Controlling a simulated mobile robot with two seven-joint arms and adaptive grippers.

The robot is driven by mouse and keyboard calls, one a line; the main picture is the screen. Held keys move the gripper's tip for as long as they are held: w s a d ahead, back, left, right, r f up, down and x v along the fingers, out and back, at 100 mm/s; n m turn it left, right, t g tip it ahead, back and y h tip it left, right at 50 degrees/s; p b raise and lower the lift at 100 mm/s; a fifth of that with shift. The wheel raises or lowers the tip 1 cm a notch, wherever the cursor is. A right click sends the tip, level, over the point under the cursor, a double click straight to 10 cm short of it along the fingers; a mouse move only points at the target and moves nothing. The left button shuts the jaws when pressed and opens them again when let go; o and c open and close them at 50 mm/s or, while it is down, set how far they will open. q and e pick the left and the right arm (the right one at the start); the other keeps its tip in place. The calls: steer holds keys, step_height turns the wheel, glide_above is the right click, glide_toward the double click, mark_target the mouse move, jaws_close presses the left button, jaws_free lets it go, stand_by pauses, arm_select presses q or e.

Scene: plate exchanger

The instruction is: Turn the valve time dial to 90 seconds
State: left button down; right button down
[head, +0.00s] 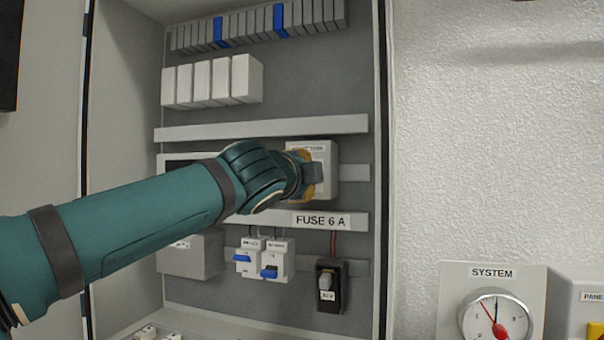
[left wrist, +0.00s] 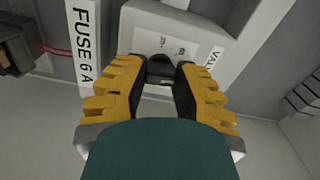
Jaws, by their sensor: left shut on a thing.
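The valve timer is a white box (head: 327,152) on the cabinet's back panel, above the "FUSE 6 A" label. In the left wrist view its face (left wrist: 185,48) carries a partly visible "VAL..." label and small scale numbers too blurred to read surely. The dark dial knob (left wrist: 160,67) sits between the yellow finger pads. My left gripper (head: 308,176) reaches in from the left and is shut on the knob, as the left wrist view (left wrist: 158,80) also shows. The fingers and hand hide most of the dial, so its setting cannot be told. My right gripper is not in view.
Below the timer are the "FUSE 6 A" strip (head: 320,221), two breakers with blue levers (head: 268,272) and a black switch (head: 329,286). White modules (head: 212,80) sit above. A "SYSTEM" gauge (head: 496,318) hangs outside, right of the cabinet's side wall.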

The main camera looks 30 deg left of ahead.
arm_select(q)
steer(key=shift+r+m, duration=0.1)
steer(key=shift+m, duration=0.6)
steer(key=c, duration=0.7)
jaws_free()
steer(key=shift+w, duration=0.1)
steer(key=v, duration=1.2)
